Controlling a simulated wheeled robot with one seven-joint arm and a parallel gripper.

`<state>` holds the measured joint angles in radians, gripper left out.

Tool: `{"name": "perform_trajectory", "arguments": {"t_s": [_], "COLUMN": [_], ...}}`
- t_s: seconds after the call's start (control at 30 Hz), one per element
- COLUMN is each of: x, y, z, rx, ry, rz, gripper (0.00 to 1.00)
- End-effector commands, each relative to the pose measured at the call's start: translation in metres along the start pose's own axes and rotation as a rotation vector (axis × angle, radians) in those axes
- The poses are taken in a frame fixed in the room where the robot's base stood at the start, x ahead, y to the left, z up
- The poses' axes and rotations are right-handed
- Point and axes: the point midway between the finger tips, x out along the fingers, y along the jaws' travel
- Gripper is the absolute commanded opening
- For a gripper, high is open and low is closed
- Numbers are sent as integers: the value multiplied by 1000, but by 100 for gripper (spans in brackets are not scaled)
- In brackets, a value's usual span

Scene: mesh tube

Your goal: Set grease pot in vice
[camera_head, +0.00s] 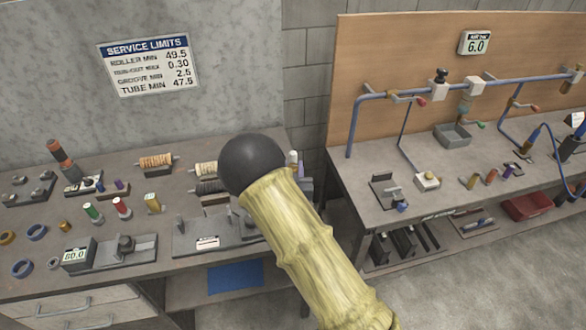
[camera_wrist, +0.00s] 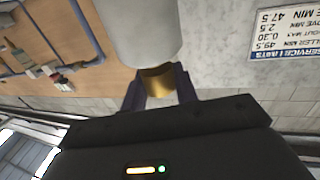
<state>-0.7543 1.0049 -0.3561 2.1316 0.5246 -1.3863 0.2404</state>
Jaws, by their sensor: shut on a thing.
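In the wrist view my gripper (camera_wrist: 158,88) is shut on a brass-coloured piece (camera_wrist: 158,79), with one dark finger on each side. A pale grey-white cylinder (camera_wrist: 140,30) adjoins it at the top of the picture. I take the two together as the grease pot, though I cannot be sure. In the head view the gripper is mostly hidden behind my arm; a small pale top (camera_head: 293,157) shows beside the black ball. A small grey clamp-like fixture (camera_head: 386,190) on the right bench may be the vice; I cannot tell for sure.
The left bench (camera_head: 30,225) holds spools, rings, a fixture with a display (camera_head: 78,253) and a grey plate fixture (camera_head: 195,235). The right bench (camera_head: 360,205) carries blue piping (camera_head: 455,85), a grey bin (camera_head: 452,135) and several small cylinders. A floor gap separates the benches.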

Motion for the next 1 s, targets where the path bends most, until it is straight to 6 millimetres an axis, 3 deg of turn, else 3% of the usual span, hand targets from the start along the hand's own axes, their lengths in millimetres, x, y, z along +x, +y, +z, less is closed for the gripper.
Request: {"name": "perform_trajectory", "arguments": {"t_s": [1.0], "x": [0], "y": [0], "z": [9], "rx": [1], "ry": [2], "rz": [0], "gripper": [0]}}
